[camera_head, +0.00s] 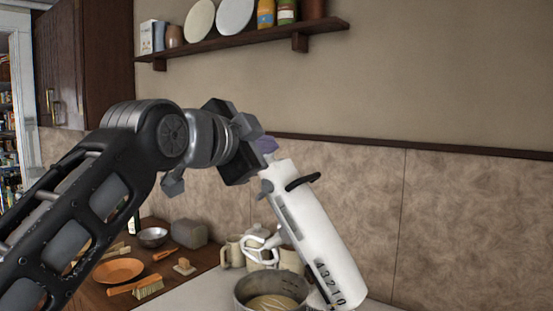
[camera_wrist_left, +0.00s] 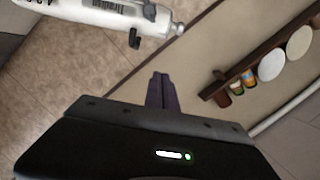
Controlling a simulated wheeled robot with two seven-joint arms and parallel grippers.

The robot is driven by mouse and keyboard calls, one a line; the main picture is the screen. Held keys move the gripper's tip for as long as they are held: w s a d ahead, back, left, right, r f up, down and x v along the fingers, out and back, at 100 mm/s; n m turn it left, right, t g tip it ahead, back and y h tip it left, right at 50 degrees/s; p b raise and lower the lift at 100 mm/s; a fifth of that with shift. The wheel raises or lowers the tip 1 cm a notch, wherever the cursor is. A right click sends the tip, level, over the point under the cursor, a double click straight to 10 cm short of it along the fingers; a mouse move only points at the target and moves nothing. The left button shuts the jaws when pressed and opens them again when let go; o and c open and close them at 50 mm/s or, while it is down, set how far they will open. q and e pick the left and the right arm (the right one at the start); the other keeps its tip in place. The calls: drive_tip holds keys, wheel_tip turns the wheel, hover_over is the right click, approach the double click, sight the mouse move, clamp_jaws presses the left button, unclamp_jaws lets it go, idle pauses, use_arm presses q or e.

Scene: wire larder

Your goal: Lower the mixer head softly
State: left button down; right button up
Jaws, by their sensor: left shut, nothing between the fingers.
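The white mixer head (camera_head: 313,231) is tilted up, its free end raised toward the upper left and its numbered end at the lower right. It also shows in the left wrist view (camera_wrist_left: 100,12) at the top left. A metal bowl (camera_head: 270,291) with pale contents stands below it. My left gripper (camera_head: 266,145) is at the raised end of the head; its purple fingers are shut and empty. In the left wrist view the fingers (camera_wrist_left: 162,91) are together, apart from the head. Whether they touch it in the head view is unclear. My right gripper is not in view.
Cream jugs (camera_head: 232,252) stand behind the bowl. A wooden counter at the left holds an orange plate (camera_head: 118,271), a small metal bowl (camera_head: 152,237), a brush (camera_head: 148,287) and a grey block (camera_head: 189,233). A wall shelf (camera_head: 240,38) hangs above. The wall at the right is bare.

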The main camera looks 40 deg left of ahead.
use_arm(q)
drive_tip(key=p, duration=0.3)
hover_over(275, 179)
drive_tip(key=d, duration=0.3)
drive_tip(key=shift+s+d+f, duration=0.2)
drive_tip(key=shift+s+f, duration=0.1)
drive_tip(key=shift+f, duration=0.35)
drive_tip(key=shift+w+a+f, duration=0.2)
drive_tip(key=shift+a+f, duration=0.35)
drive_tip(key=shift+a, duration=0.05)
drive_tip(key=shift+w+a+f, duration=0.15)
drive_tip(key=shift+a+f, duration=0.35)
drive_tip(key=shift+a, duration=0.1)
drive_tip(key=shift+a+f, duration=0.35)
drive_tip(key=shift+a, duration=0.05)
drive_tip(key=shift+a+f, duration=0.1)
drive_tip(key=shift+a, duration=0.05)
